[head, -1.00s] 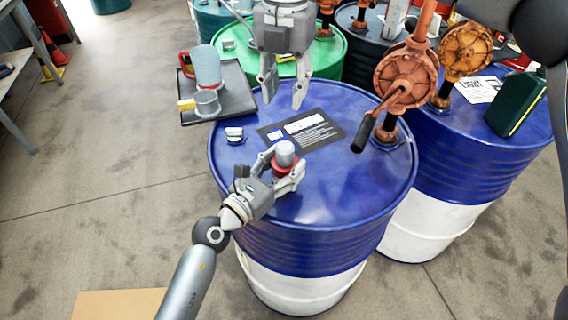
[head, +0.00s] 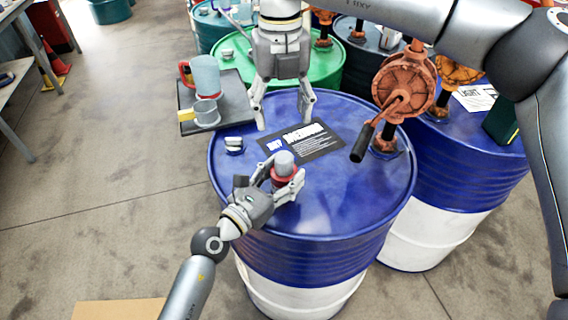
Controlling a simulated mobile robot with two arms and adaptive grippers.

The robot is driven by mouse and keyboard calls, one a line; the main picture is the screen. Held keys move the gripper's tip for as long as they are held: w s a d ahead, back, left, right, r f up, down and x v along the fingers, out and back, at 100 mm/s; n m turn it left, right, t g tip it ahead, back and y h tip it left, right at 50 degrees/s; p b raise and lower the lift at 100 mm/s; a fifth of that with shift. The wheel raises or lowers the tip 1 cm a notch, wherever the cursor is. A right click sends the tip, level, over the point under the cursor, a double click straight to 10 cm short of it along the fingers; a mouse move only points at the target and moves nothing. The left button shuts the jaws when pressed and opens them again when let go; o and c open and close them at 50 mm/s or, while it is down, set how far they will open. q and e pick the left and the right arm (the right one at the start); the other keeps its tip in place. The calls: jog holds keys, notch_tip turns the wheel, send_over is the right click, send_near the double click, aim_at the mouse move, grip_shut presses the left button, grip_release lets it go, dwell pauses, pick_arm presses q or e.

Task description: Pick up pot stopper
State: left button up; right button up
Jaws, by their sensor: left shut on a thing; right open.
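A small pot with a red lower part and a grey rounded top (head: 285,163), likely the stopper, is near the front middle of the blue drum top. My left gripper (head: 283,178) is shut around the pot's red part, from the lower left. The grey top stands clear above its fingers. My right gripper (head: 283,116) comes from above, open and empty, its fingers spread apart over the drum behind the pot. It is apart from the grey top.
The blue drum (head: 345,205) bears a black label (head: 300,141), a small cap (head: 234,144) and a rusty hand pump (head: 403,82) at right. A dark tray (head: 238,104) at left holds a teal jug (head: 206,76) and a grey cup (head: 206,113). Other drums stand behind.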

aim_at(284, 155)
notch_tip(284, 155, down, 8)
jog(key=n, duration=0.5)
jog(key=shift+w+d+f, duration=0.1)
jog(key=shift+w+f, duration=0.05)
jog(key=shift+f, duration=1.25)
jog(key=shift+w+d+f, duration=0.1)
jog(key=shift+w+f, duration=0.05)
jog(key=shift+f, duration=1.2)
jog(key=c, duration=1)
